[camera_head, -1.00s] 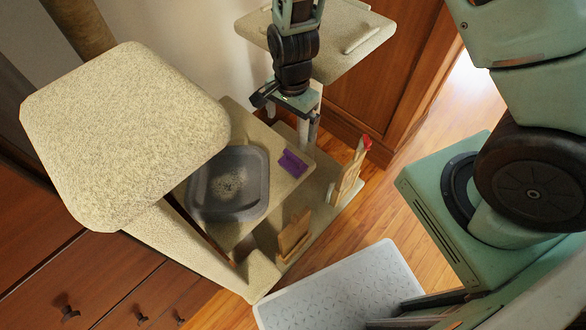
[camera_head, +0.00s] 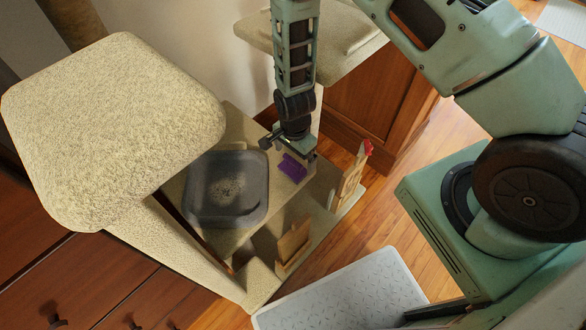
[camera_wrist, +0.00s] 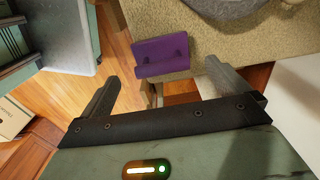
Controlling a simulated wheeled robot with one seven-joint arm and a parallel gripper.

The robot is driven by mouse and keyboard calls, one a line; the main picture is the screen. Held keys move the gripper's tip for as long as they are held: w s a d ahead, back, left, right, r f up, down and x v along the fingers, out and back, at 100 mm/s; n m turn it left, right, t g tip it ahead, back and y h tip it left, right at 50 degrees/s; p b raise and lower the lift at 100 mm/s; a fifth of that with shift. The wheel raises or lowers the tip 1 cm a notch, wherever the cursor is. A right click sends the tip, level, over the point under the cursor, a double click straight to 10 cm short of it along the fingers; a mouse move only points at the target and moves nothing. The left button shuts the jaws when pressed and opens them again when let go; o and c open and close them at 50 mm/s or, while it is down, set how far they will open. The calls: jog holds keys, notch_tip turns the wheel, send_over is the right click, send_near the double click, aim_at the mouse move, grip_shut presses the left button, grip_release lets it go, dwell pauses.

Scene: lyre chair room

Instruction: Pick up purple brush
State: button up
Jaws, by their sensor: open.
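The purple brush (camera_head: 291,167) lies on a carpeted shelf (camera_head: 240,119) of the cat tree, beside a grey tray, close to the shelf's edge. In the wrist view the purple brush (camera_wrist: 161,55) shows whole, ahead of my gripper and between the lines of its two fingers. My gripper (camera_wrist: 160,85) is open and empty, its fingers spread wide. In the head view my gripper (camera_head: 296,150) hangs just above and behind the brush, and partly covers it. I cannot tell the exact height gap; no contact shows.
A grey tray (camera_head: 258,205) sits left of the brush. A large carpeted platform (camera_head: 110,125) overhangs at left, and another platform (camera_head: 345,45) is beside my arm. Wooden pieces (camera_head: 293,243) stand lower down. A white patterned mat or lid (camera_head: 340,295) is at the front.

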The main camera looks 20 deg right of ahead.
aim_at(293, 160)
notch_tip(293, 160, down, 5)
jog(key=shift+w+a, duration=0.1)
jog(key=shift+a, duration=0.05)
jog(key=c, duration=1)
notch_tip(293, 160, up, 10)
jog(key=shift+r+p, duration=0.1)
jog(key=shift+p, duration=0.3)
